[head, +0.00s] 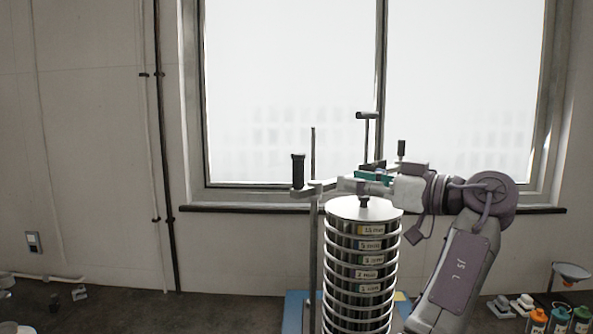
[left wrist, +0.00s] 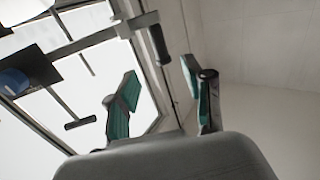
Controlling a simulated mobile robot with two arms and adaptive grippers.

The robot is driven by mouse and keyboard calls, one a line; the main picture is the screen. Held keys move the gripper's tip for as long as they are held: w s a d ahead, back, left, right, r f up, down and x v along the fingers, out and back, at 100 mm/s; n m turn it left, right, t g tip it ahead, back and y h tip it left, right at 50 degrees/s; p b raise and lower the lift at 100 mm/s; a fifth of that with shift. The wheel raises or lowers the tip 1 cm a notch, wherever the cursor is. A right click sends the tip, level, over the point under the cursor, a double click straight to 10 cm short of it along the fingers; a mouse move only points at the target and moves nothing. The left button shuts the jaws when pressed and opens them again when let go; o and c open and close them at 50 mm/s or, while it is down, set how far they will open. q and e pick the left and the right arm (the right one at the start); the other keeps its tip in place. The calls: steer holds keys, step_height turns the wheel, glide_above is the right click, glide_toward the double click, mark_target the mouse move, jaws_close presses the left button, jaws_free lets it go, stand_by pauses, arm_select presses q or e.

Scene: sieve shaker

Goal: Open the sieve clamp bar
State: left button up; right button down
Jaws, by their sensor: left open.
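The sieve stack (head: 362,213) stands upright, with labelled sieves and a round lid. The clamp bar (head: 317,189) lies above the lid, with an upright black handle (head: 298,171) at its left end. My left gripper (head: 357,180) is above the lid, pointing left toward the handle. In the left wrist view, my left gripper (left wrist: 160,74) is open, its teal-padded fingers apart and nothing between them. The black handle (left wrist: 158,45) shows beyond the fingertips, roughly in line with the gap, joined to the bar (left wrist: 90,44). I cannot tell the exact distance. My right gripper is not in view.
A T-shaped handle (head: 367,116) rises behind the gripper, and a vertical post (head: 314,250) stands left of the stack. The stack stands over a blue base (head: 292,312). Bottles (head: 559,318) and a funnel (head: 571,271) are at the right. The space left of the handle is free.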

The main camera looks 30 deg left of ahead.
mark_target(303, 171)
arm_select(q)
steer(key=a+p, duration=0.2)
steer(key=a, duration=0.2)
steer(key=a+p, duration=0.2)
steer(key=a, duration=0.2)
steer(key=w+a+p, duration=0.1)
steer(key=a+p, duration=0.1)
steer(key=a, duration=0.2)
steer(key=shift+w+a+r, duration=0.1)
steer(key=shift+a, duration=0.8)
jaws_close()
